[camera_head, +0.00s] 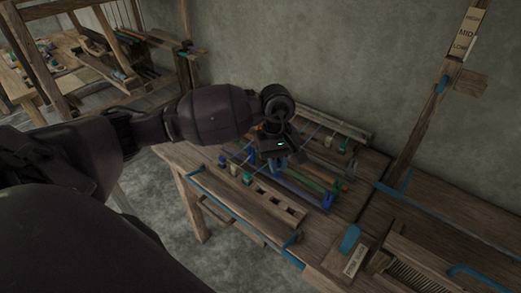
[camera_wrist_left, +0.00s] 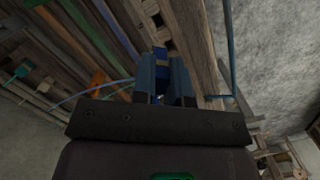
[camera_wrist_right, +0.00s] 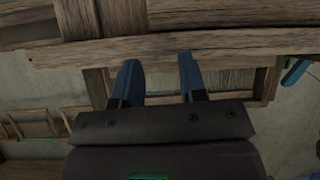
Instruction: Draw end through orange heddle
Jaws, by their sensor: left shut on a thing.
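My left gripper (camera_head: 279,160) is over the row of coloured heddle bars on the wooden loom table. In the left wrist view its blue fingers (camera_wrist_left: 167,72) are shut on a small blue piece (camera_wrist_left: 160,55), apparently the tab of the end. A thin pale-blue thread (camera_wrist_left: 90,92) curves away to the left of the fingers. The orange heddle (camera_wrist_left: 98,78) shows left of the fingers, apart from them; its eye is too small to make out. In the right wrist view my right gripper (camera_wrist_right: 160,78) is open and empty, facing wooden beams.
A green bar (camera_head: 315,179) lies among the heddle bars. A wooden rail with square slots (camera_head: 275,198) runs in front. A reed-like comb (camera_head: 415,270) sits at lower right, and an upright post labelled MID (camera_head: 467,32) stands at the right.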

